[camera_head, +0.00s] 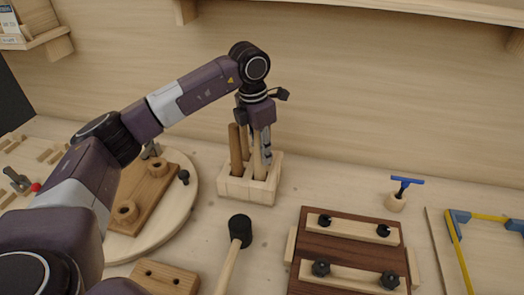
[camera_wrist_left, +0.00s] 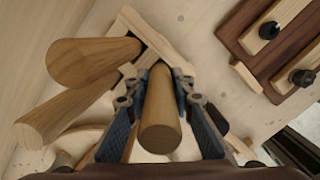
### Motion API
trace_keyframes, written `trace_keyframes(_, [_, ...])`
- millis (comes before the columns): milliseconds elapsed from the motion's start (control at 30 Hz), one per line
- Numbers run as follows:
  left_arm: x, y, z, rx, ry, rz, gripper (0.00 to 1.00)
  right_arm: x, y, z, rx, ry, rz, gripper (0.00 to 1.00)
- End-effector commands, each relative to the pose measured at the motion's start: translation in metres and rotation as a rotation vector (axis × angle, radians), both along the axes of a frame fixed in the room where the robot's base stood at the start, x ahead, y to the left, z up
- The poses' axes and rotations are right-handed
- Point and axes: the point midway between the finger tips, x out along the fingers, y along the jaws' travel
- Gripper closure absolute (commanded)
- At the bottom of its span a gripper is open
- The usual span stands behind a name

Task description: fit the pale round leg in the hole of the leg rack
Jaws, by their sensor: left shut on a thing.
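The pale round leg (camera_head: 257,158) stands roughly upright at the leg rack (camera_head: 236,188), at the back middle of the bench. My left gripper (camera_head: 265,158) is shut on it from above. In the left wrist view the leg (camera_wrist_left: 160,118) lies between both finger pads, its far end at the rack (camera_wrist_left: 172,52). That lower end appears to be inside a rack opening, but how deep it sits is hidden. My right gripper is out of view.
A black-headed mallet (camera_head: 240,231) lies in front of the rack. A round board (camera_head: 187,205) with a wooden piece is at left. A dark clamping board (camera_head: 345,248) and a blue-handled tool (camera_head: 405,184) are at right.

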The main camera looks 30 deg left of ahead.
Motion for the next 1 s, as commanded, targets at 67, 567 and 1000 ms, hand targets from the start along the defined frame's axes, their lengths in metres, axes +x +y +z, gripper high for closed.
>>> trace_keyframes(67, [0.0, 0.0, -0.002, 0.0, 0.0, 0.0, 1.0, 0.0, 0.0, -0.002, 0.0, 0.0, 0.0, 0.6])
trace_keyframes(567, [0.0, 0.0, -0.004, 0.0, 0.0, 0.0, 0.58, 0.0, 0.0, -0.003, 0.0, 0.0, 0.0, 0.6])
trace_keyframes(1000, [-0.002, 0.002, 0.03, 0.0, -0.004, 0.0, 0.58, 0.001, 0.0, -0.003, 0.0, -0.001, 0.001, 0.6])
